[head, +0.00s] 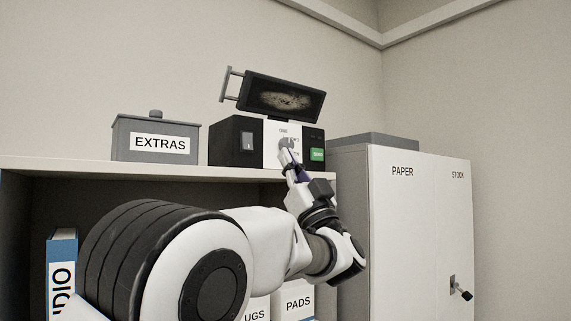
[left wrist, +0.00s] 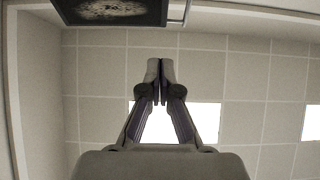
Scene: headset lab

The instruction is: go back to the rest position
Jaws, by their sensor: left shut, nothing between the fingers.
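My left gripper (head: 287,152) is raised at the front of a black and white device (head: 237,141) on top of the shelf. Its fingertips overlap a grey round part on the device's white panel; I cannot tell whether they touch it. In the left wrist view the left gripper (left wrist: 160,72) points up with its fingers together and nothing between them. The device's dark screen (head: 284,97) is tilted above it and also shows at the top of the left wrist view (left wrist: 112,10). My right gripper is not in view.
A grey EXTRAS box (head: 155,139) stands on the shelf top (head: 60,163), left of the device. A white PAPER cabinet (head: 420,230) with a key in its door stands at the right. A blue binder (head: 62,262) and labelled boxes sit on the lower shelf, partly behind my left arm.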

